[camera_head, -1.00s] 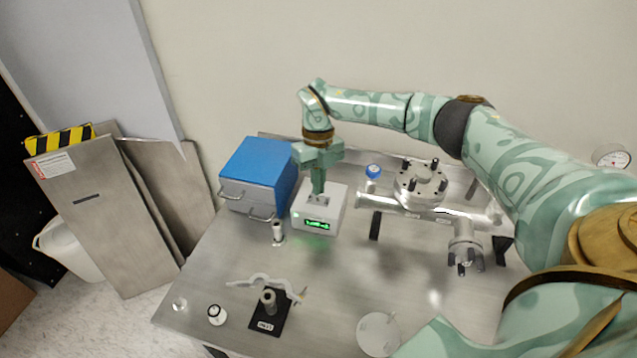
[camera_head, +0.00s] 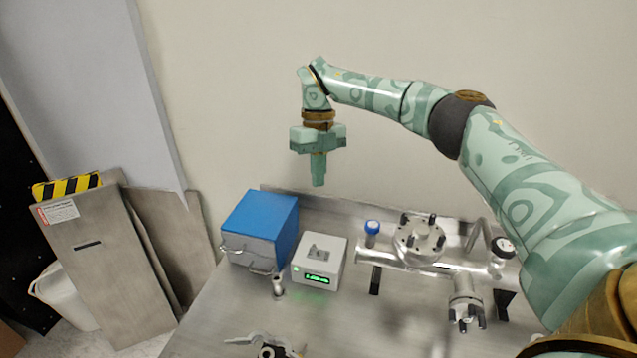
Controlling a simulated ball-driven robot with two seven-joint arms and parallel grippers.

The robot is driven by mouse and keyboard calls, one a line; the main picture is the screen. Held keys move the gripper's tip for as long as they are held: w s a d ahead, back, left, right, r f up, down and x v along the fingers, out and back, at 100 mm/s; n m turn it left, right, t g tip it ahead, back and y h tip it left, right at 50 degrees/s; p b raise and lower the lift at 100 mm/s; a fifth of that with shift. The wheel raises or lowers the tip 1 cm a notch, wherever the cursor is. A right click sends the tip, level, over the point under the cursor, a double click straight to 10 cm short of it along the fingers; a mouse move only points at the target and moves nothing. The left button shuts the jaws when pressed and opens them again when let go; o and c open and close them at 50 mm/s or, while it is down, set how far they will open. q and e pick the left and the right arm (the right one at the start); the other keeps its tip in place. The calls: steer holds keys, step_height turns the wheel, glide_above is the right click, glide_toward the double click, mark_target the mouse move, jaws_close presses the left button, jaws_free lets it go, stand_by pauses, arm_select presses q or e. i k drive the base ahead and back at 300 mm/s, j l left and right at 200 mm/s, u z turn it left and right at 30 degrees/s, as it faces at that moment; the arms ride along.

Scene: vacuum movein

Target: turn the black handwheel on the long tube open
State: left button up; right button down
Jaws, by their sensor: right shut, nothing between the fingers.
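The long tube (camera_head: 395,259) is a shiny metal pipe lying across the right part of the metal table. A round black-rimmed handwheel with a pale centre (camera_head: 503,246) stands at its right end, close beside my right arm. A blue knob (camera_head: 372,227) stands near its left end, and a round bolted flange (camera_head: 420,238) sits on top of its middle. My right gripper (camera_head: 318,184) points down, shut and empty, in the air above the white box, well left of the handwheel.
A white box with a green display (camera_head: 319,262) stands left of the tube, beside a blue-lidded case (camera_head: 261,228). A small metal post (camera_head: 279,285) stands before them. A branch with prongs (camera_head: 466,308) sticks out from the tube's front. Metal panels (camera_head: 100,265) lean at the left.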

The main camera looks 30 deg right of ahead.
mark_target(500, 246)
steer(key=k+j, duration=1.2)
steer(key=k, duration=0.05)
